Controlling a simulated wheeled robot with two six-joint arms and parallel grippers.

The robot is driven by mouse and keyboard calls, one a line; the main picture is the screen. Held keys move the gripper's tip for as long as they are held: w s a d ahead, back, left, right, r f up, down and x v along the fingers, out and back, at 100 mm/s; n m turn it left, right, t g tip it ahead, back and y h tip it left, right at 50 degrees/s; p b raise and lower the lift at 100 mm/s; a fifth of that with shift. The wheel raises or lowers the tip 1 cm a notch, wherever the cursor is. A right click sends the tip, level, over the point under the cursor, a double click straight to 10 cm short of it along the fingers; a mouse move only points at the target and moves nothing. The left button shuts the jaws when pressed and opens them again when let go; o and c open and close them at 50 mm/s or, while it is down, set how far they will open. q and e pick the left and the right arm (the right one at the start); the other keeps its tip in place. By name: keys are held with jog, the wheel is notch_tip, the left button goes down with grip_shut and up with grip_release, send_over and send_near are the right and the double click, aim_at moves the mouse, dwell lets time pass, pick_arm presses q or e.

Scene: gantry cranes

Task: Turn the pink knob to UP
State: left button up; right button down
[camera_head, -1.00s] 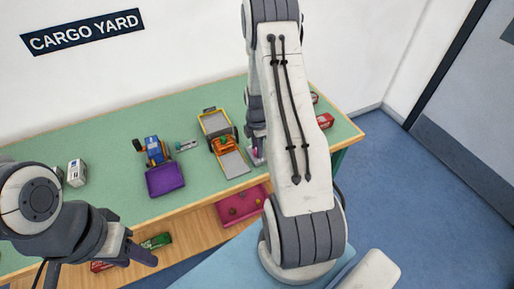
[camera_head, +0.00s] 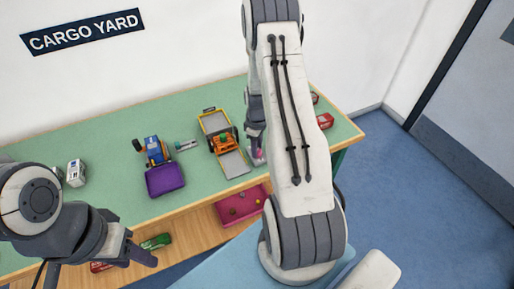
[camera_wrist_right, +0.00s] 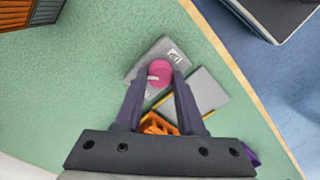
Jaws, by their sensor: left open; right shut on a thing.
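The pink knob (camera_wrist_right: 159,74) sits on a grey plate (camera_wrist_right: 144,62) with pale markings, which are too small to read. A white mark shows across the knob's face. My right gripper (camera_wrist_right: 159,84) is shut on the knob, one finger on each side. In the head view the knob (camera_head: 258,153) shows as a small pink spot beside the grey and orange crane rig (camera_head: 222,140), partly behind my right arm. My left gripper (camera_head: 103,268) is open and empty at the lower left, in front of the table, away from the knob.
A purple bin (camera_head: 164,180) and a blue vehicle (camera_head: 154,150) stand left of the rig on the green table (camera_head: 100,145). A white toy vehicle (camera_head: 76,172) is further left. Red items (camera_head: 325,121) lie at the right end. A magenta tray (camera_head: 240,207) is on the lower shelf.

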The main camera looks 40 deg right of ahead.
jog(key=m, duration=0.6)
jog(key=shift+d, duration=0.1)
jog(key=m, duration=0.6)
jog(key=shift+r+m, duration=0.1)
jog(key=shift+m, duration=0.3)
jog(key=m, duration=0.6)
jog(key=shift+d, duration=0.1)
jog(key=m, duration=0.7)
jog(key=c, duration=0.5)
grip_release()
jog(key=shift+s, duration=0.1)
